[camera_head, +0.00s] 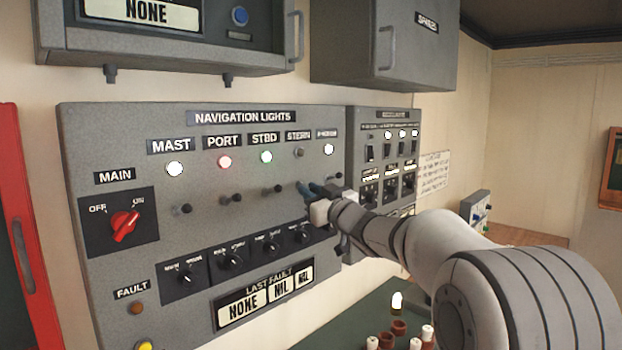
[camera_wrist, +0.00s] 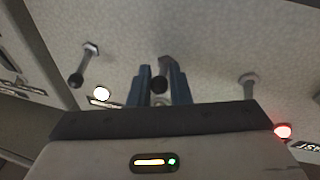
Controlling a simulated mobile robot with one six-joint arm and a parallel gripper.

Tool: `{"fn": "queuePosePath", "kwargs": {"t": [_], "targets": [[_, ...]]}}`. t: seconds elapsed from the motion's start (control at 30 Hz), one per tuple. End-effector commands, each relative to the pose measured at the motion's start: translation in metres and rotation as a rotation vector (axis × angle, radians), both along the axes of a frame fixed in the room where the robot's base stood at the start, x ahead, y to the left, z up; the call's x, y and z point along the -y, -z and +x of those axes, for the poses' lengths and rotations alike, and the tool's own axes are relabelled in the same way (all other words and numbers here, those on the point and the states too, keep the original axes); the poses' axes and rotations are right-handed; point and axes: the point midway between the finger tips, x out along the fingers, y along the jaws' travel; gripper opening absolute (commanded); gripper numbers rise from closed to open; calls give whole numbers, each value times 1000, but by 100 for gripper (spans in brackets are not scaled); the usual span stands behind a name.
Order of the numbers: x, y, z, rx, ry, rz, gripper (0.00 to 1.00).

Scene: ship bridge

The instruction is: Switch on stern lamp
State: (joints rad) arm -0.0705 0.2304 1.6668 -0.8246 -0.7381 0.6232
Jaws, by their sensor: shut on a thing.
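The grey navigation lights panel (camera_head: 130,150) faces me in the head view. Its stern lamp (camera_head: 299,152) is unlit, beneath the STERN label (camera_head: 298,136). My gripper (camera_head: 309,190) is below that lamp, its blue fingers at the panel face. In the wrist view my fingers (camera_wrist: 161,85) stand on both sides of the stern switch (camera_wrist: 160,84), a small lever with a dark round tip, and are shut on it. In the head view my fingers hide this lever. The MAIN knob (camera_head: 125,226) is red and turned toward ON.
Neighbouring levers stand on either side: the starboard one (camera_head: 274,189) and another at the left in the wrist view (camera_wrist: 77,79). The mast (camera_head: 175,169), port (camera_head: 224,162) and starboard (camera_head: 266,157) lamps are lit. A second switch panel (camera_head: 360,125) adjoins at right.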

Motion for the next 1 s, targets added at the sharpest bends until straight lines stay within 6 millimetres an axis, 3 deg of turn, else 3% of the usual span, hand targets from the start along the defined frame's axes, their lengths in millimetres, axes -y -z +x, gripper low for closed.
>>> {"fn": "queuePosePath", "kwargs": {"t": [0.03,0.07,1.0], "targets": [[0,-14,0,-25,0,-23,0],[1,-15,0,-40,1,-38,0],[0,-22,1,-337,1,-342,0]]}}
